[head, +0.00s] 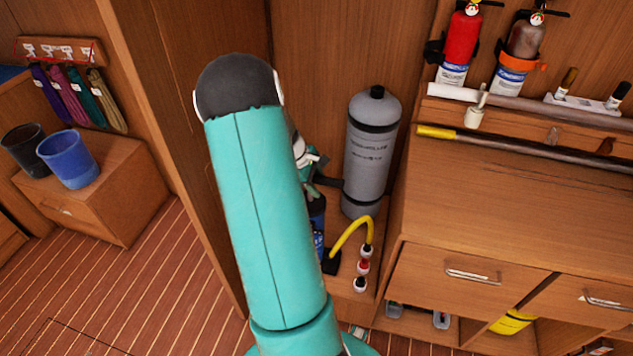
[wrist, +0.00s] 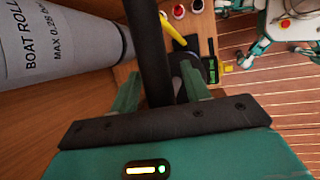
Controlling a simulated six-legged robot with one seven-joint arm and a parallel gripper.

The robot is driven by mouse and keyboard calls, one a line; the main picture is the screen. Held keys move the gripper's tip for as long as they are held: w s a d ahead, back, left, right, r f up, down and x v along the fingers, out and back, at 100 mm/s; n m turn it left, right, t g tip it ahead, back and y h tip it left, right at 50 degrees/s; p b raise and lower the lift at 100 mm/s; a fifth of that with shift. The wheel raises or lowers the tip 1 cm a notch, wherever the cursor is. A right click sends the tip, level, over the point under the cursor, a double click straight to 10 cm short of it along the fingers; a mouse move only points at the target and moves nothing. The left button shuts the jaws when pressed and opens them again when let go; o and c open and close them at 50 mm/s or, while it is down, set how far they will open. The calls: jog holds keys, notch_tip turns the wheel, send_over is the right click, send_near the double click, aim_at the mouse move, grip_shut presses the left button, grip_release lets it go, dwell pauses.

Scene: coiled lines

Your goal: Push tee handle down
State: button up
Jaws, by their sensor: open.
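The tee handle (wrist: 151,45) is a dark bar running from the top edge of the wrist view down between my fingers. My gripper (wrist: 162,88) is open, with one green finger on each side of the bar. I cannot tell whether either finger touches it. In the head view, the pump (head: 317,212) is a dark blue cylinder mostly hidden behind my teal arm, and my gripper (head: 304,160) shows only partly past the arm's edge.
A grey boat roll (head: 371,150) stands upright close beside the pump. A yellow hose (head: 350,232) curves up from the pump's base near several small caps (head: 362,266). A wooden drawer cabinet (head: 470,275) stands at right. Two buckets (head: 68,158) sit at left. Open striped floor lies at lower left.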

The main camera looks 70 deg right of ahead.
jog(key=v, duration=1.3)
jog(key=shift+r, duration=0.35)
jog(key=shift+w+a, duration=0.1)
jog(key=d+y, duration=0.4)
jog(key=d, duration=0.1)
jog(key=shift+n+g, duration=0.3)
jog(key=shift+n, duration=0.1)
jog(key=x, duration=1.4)
jog(key=shift+s+a+r, duration=0.1)
jog(key=shift+s+a, duration=0.15)
jog(key=shift+a, duration=0.1)
grip_shut()
